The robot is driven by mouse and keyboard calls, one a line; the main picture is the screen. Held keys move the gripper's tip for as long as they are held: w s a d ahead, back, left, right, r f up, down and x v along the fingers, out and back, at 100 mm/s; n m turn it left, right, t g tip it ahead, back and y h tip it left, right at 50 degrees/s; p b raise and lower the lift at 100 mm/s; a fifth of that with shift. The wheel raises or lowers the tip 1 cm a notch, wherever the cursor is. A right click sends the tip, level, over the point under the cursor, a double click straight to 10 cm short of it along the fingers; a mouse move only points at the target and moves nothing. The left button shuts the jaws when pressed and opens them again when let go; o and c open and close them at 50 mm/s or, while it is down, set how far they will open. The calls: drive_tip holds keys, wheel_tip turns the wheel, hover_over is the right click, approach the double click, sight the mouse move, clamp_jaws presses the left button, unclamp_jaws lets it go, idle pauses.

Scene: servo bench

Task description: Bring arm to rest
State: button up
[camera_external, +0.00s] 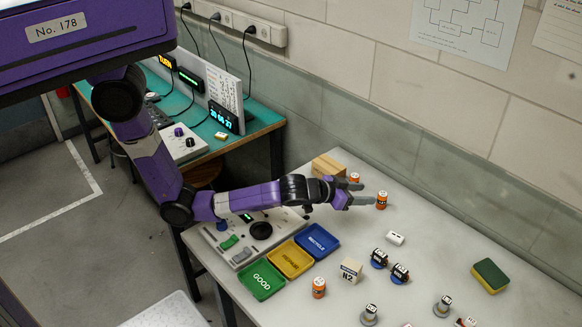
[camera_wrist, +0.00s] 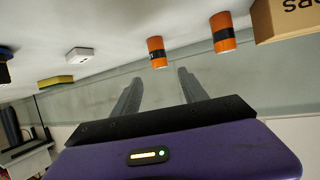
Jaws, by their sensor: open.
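My purple arm (camera_external: 250,198) reaches out over the grey bench in the external view. My gripper (camera_external: 371,200) is open, with its fingertips by an orange cylinder (camera_external: 381,200). In the wrist view my gripper (camera_wrist: 157,88) shows two grey fingers spread apart with nothing between them. The orange cylinder (camera_wrist: 156,52) appears beyond the fingertips there, and a second orange cylinder (camera_wrist: 222,32) stands to its right. I cannot tell whether a finger touches the near cylinder.
Green, yellow and blue trays (camera_external: 262,279) (camera_external: 290,260) (camera_external: 317,241) lie below the arm, beside a control panel (camera_external: 243,242). A wooden box (camera_external: 328,166) stands behind the gripper. Several small parts, a block marked N2 (camera_external: 350,270) and a sponge (camera_external: 490,275) occupy the bench.

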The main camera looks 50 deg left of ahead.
idle(0.3)
drive_tip(key=shift+d+r, duration=0.2)
wheel_tip(320, 180, up, 5)
drive_tip(key=s+m+t+h, duration=0.1)
drive_tip(key=s+m+h, duration=0.1)
drive_tip(key=s+h, duration=0.15)
drive_tip(key=s+a+n+t+y, duration=0.1)
drive_tip(key=s+a+n+y, duration=0.4)
drive_tip(key=s+a, duration=2.6)
drive_tip(key=a+y, duration=0.2)
drive_tip(key=a, duration=0.2)
drive_tip(key=shift+s+a+f+n+y, duration=0.3)
drive_tip(key=shift+s+a+f+y, duration=0.05)
drive_tip(key=shift+a, duration=0.05)
drive_tip(key=shift+o, duration=0.4)
